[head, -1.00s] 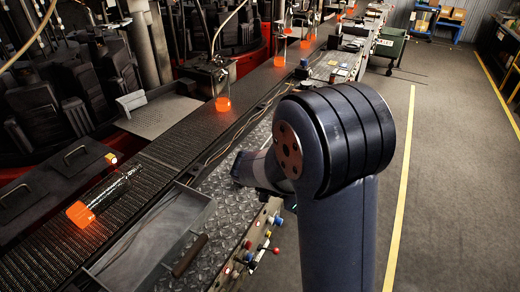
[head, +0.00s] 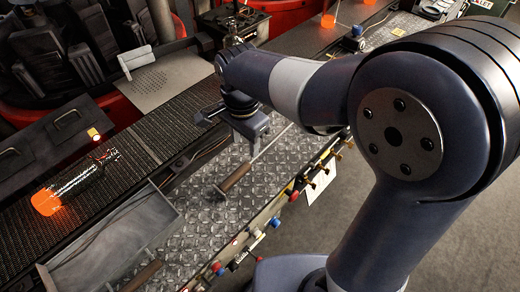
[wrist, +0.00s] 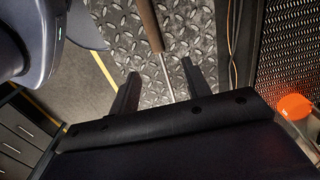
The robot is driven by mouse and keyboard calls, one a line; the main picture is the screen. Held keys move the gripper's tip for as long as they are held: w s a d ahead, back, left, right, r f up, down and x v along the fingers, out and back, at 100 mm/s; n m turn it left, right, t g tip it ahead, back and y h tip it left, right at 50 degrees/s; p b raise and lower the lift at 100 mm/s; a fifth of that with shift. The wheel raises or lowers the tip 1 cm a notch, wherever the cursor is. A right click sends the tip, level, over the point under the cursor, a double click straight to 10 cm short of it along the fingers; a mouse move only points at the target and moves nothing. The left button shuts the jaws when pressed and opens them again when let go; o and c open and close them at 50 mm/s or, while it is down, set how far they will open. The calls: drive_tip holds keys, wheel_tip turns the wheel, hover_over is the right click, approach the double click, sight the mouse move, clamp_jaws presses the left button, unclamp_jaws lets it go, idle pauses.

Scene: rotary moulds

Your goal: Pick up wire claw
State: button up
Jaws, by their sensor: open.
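A tool with a brown wooden handle (head: 235,178) and a thin metal rod, which looks like the wire claw, lies on the diamond-patterned metal plate (head: 200,225). Its handle (wrist: 149,22) and rod also show in the wrist view, with the rod running down between my fingers; its far end is hidden behind my gripper. My gripper (head: 252,135) is open above the plate, close to the rod. In the wrist view its two fingers (wrist: 160,74) stand on either side of the rod, with nothing held. I cannot tell the exact height.
A second brown handle (head: 141,275) lies nearer, beside a grey metal tray (head: 160,225). A dark conveyor (head: 130,160) runs behind the plate and carries a glowing orange bottle (head: 48,202). Knobs and buttons (head: 275,222) line the plate's front edge.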

sight(244, 166)
wheel_tip(244, 166, down, 5)
drive_tip(key=shift+s+f, duration=0.1)
drive_tip(key=shift+f, duration=0.05)
drive_tip(key=shift+s+a+f+p, duration=0.1)
drive_tip(key=shift+f+p, duration=0.1)
drive_tip(key=shift+f, duration=0.65)
drive_tip(key=shift+s+a+f+p, duration=0.1)
drive_tip(key=shift+s+f+p, duration=0.1)
drive_tip(key=shift+f, duration=0.7)
drive_tip(key=shift+s+f+p, duration=0.1)
drive_tip(key=shift+f+p, duration=0.1)
drive_tip(key=shift+f, duration=0.65)
drive_tip(key=shift+c, duration=0.5)
clamp_jaws()
